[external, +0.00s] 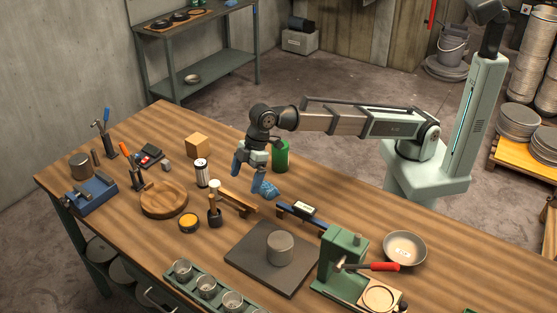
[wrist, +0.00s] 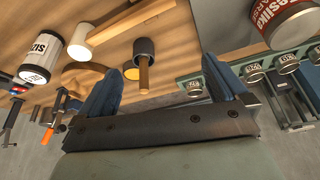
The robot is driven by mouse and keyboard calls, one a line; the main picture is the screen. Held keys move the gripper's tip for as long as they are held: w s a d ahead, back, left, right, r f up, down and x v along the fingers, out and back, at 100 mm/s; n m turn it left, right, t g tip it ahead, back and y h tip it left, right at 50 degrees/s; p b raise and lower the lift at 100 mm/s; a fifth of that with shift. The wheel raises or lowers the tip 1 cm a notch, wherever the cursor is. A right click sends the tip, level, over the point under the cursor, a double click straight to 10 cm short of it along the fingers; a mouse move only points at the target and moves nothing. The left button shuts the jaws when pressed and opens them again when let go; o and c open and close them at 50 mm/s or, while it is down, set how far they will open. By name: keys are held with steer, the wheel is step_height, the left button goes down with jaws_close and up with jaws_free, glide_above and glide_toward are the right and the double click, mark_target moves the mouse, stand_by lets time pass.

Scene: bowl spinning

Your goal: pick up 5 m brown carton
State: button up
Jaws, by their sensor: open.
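A small brown carton (external: 197,147) stands on the wooden workbench near its back edge, left of the arm in the external view. I cannot make it out in the wrist view. My gripper (external: 252,178) points down above the bench, to the right of the carton and apart from it. Its two blue fingers are spread open, and nothing is between them. They also show in the wrist view (wrist: 158,82).
A white-and-black can (external: 201,173) stands between carton and gripper, slightly nearer the front. A green can (external: 280,155) is right of the gripper.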

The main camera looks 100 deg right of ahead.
mark_target(198, 146)
steer(key=w+d+m, duration=0.2)
steer(key=w+d, duration=0.3)
steer(key=d, duration=0.7)
steer(key=w+d+m+g+h, duration=0.1)
steer(key=w+d+m, duration=0.2)
steer(key=d, duration=0.9)
steer(key=w+d+m+h, duration=0.1)
steer(key=w+d+m, duration=0.1)
steer(key=w+d, duration=0.7)
steer(key=shift+w+d+m+g, duration=0.1)
steer(key=shift+d+m+g, duration=0.25)
steer(key=shift+d, duration=1.6)
steer(key=shift+w+d+r+m+g, duration=0.2)
steer(key=shift+w+m+g, duration=0.2)
steer(key=shift+m, duration=1.35)
steer(key=shift+s+m+g, duration=0.55)
steer(key=shift+s+m, duration=0.1)
steer(key=shift+m, duration=0.55)
steer(key=shift+s+m, duration=0.25)
steer(key=shift+m, duration=0.65)
steer(key=f, duration=1.3)
steer(key=shift+s+f, duration=0.2)
steer(key=shift+f, duration=0.2)
steer(key=c, duration=1.1)
